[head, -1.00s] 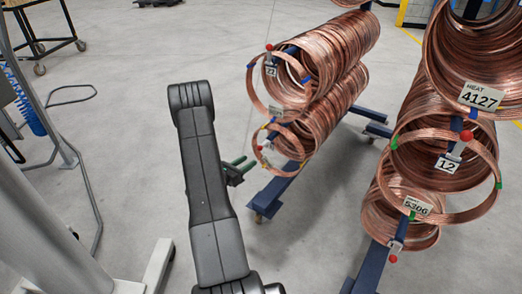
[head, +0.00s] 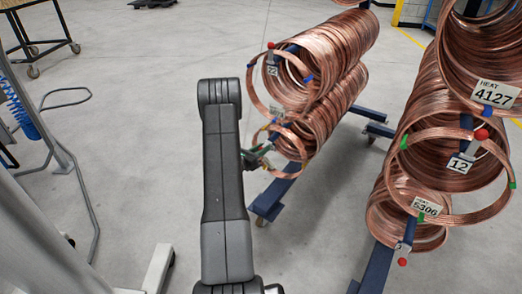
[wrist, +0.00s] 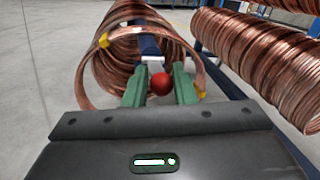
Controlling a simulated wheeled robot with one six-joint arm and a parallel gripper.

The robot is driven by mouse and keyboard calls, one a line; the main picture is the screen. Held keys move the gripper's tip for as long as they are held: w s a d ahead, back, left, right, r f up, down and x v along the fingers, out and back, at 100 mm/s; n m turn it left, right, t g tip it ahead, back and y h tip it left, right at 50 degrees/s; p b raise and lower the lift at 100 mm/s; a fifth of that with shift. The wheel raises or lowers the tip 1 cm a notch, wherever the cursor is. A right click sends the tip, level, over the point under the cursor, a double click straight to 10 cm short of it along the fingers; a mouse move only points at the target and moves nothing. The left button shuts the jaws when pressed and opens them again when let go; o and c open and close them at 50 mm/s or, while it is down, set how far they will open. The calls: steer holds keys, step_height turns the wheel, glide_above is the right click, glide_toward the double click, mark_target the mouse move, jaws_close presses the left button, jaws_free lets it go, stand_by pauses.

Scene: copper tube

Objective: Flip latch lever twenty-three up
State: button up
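The latch lever sits at the end of a blue bar (wrist: 149,45) that runs through the lower left copper coil (wrist: 125,75). Its red ball knob (wrist: 161,84) shows in the wrist view, below a pale plate (wrist: 152,60) at the bar's end. No number is readable there. My gripper (wrist: 160,80) has green fingers either side of the knob, apart, with little room beside it; contact cannot be told. In the head view my gripper (head: 262,157) is at the front of this coil and largely hides the lever.
Above is another bar with a tag reading 22 (head: 272,71) and a red knob (head: 271,45) raised. A second rack of coils (head: 455,150) stands at right, with tag 12 (head: 459,165). The blue rack foot (head: 268,203) is below my gripper.

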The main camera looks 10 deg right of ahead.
jaws_close()
steer(key=shift+s+r, duration=0.1)
